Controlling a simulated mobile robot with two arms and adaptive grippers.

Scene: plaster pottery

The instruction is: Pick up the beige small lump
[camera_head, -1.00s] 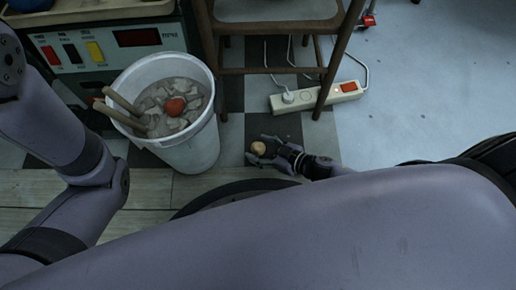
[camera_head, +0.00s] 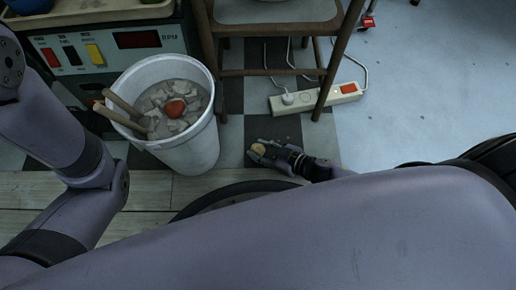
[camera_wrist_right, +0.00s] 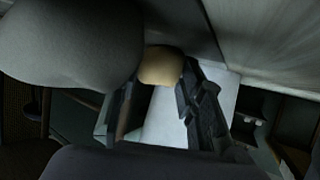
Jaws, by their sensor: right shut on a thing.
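The beige small lump (camera_head: 258,148) is at floor level in the head view, between the fingers of my right gripper (camera_head: 262,152). The right gripper is shut on it. In the right wrist view the lump (camera_wrist_right: 161,66) shows at the tips of the two dark fingers (camera_wrist_right: 160,85), partly covered by a large grey rounded shape at upper left. I cannot tell whether the lump still touches the floor. My left arm shows at the left of the head view, but its gripper is outside the frame.
A white bucket (camera_head: 190,150) with grey chunks, a red piece and wooden handles stands left of the right gripper. A wooden stool (camera_head: 272,72) and a power strip (camera_head: 318,98) with cables are behind it. Blue-grey floor (camera_head: 430,80) at the right is open.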

